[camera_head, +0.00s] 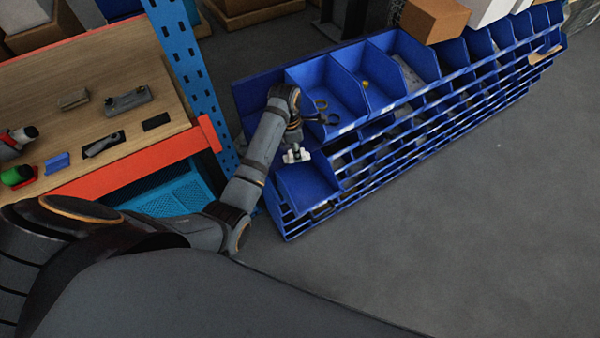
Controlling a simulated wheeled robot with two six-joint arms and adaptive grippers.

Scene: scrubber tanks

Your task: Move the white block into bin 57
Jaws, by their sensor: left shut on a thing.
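The white block (297,156) is small in the camera_head view, at the end of my left arm. My left gripper (295,150) points down and is shut on the block. Block and gripper show over the back part of a blue bin (312,187) at the front left corner of the bin rack. I cannot tell how high the block is above that bin's floor. The bin labels are too small to read, so I cannot tell which bin is 57. My right gripper is not in view.
Blue bins (328,84) fill the rack's upper row, some with small parts. Left of my arm stand a blue perforated post (180,60) and a wooden bench (100,70) with tools and an orange edge. Cardboard boxes (433,18) sit behind. Grey floor (480,210) at right is clear.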

